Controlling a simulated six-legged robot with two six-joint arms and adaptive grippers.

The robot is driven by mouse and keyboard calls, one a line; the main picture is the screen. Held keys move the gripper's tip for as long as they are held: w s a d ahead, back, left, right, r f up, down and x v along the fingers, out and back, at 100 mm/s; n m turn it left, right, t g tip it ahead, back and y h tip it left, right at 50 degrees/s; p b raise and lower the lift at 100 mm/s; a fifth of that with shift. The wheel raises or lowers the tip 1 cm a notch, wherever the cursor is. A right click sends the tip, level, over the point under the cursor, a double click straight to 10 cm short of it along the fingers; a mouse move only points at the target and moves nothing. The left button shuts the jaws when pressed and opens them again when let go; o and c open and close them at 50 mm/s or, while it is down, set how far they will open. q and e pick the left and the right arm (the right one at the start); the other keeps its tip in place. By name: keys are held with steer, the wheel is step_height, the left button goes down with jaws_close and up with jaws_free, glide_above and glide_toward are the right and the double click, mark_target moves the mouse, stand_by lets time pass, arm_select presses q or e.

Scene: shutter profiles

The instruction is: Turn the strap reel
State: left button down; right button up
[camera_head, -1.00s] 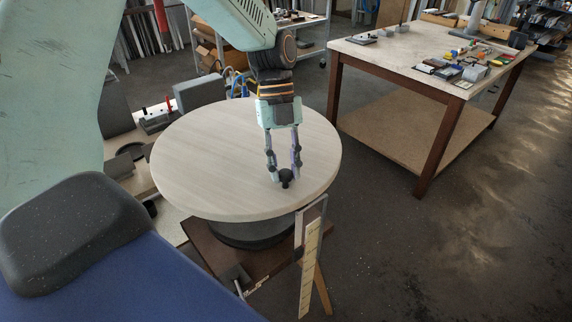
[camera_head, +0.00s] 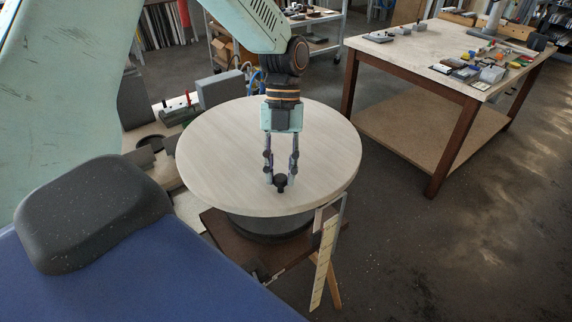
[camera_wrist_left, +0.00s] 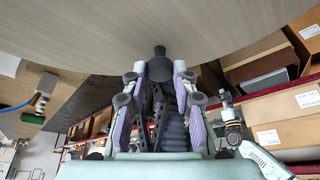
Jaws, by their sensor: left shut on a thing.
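The strap reel (camera_head: 230,150) is a large round pale-wood disc on a dark round base (camera_head: 268,226). A small black knob (camera_head: 280,183) stands on the disc toward its front edge. My left gripper (camera_head: 281,188) points down and is shut on the knob, its fingers on either side. In the left wrist view the disc's pale face (camera_wrist_left: 160,20) fills the top, and the knob (camera_wrist_left: 159,52) shows between the fingertips (camera_wrist_left: 159,72). The fingers partly cover the knob there. My right gripper is not in view.
A measuring strip (camera_head: 322,265) on a stand is close to the disc's front right edge. A marble-topped table (camera_head: 425,50) with small parts stands at the right. A grey box (camera_head: 220,88) and other items are behind the disc at left. The floor at right is clear.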

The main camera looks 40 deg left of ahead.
arm_select(q)
steer(key=shift+w+r, duration=0.1)
steer(key=shift+w, duration=0.05)
steer(key=shift+s, duration=0.2)
stand_by(0.3)
steer(key=c, duration=1.1)
jaws_free()
steer(key=v, duration=1.1)
steer(key=shift+w+r, duration=0.15)
steer(key=shift+r, duration=0.25)
